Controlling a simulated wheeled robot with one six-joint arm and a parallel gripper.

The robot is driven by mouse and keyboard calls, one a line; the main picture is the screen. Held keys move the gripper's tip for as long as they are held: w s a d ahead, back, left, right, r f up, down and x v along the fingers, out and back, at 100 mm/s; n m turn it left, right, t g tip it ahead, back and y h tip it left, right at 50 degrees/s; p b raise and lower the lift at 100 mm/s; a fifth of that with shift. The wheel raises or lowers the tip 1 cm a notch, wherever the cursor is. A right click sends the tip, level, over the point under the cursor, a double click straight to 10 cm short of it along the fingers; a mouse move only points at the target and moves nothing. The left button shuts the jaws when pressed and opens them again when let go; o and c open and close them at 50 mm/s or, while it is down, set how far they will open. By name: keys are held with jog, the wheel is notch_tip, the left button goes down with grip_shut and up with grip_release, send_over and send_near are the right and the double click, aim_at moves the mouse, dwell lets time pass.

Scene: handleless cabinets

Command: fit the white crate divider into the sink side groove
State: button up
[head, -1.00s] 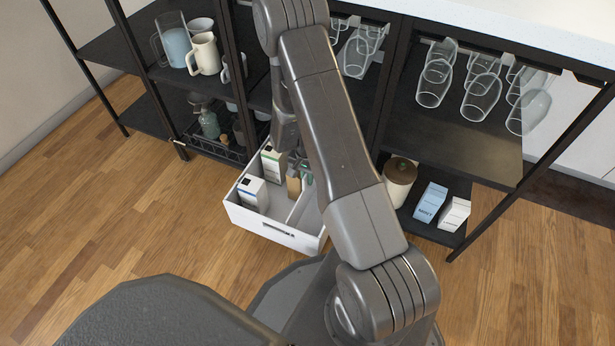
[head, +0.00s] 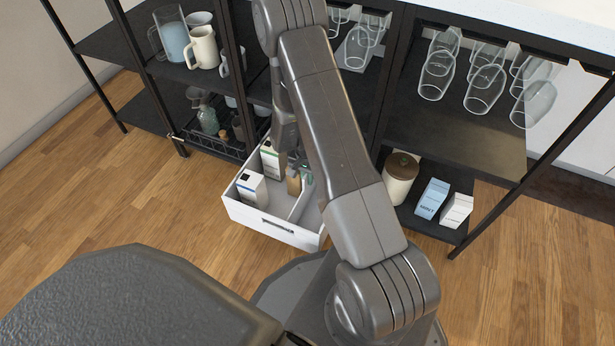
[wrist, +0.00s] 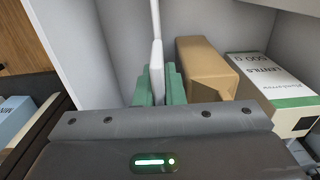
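The white crate (head: 270,230) stands pulled out low in front of the black shelving. The white divider (head: 299,206) stands inside it, running lengthwise, with boxes on its left and an empty strip on its right. In the wrist view the divider (wrist: 157,62) shows edge-on as a thin upright panel. My gripper (wrist: 158,88) has its green fingertips close on both sides of the divider, apparently clamped on it. In the head view the gripper is mostly hidden behind my arm. The grooves and the divider's lower edge are hidden, so I cannot tell how it sits in them.
In the crate are a white carton (head: 251,190), a lentils box (wrist: 275,85) and a brown box (wrist: 207,68) close beside my gripper. A lidded canister (head: 400,180) and two small boxes stand on the low shelf at right. Hanging glasses (head: 485,85) are above. Floor at left is clear.

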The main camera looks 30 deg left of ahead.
jog(key=o, duration=0.5)
notch_tip(320, 180, up, 14)
jog(key=p, duration=0.4)
jog(key=shift+p, duration=0.4)
jog(key=shift+f, duration=0.1)
notch_tip(320, 180, down, 14)
jog(key=b, duration=0.4)
jog(key=shift+b, duration=0.4)
jog(key=shift+r, duration=0.35)
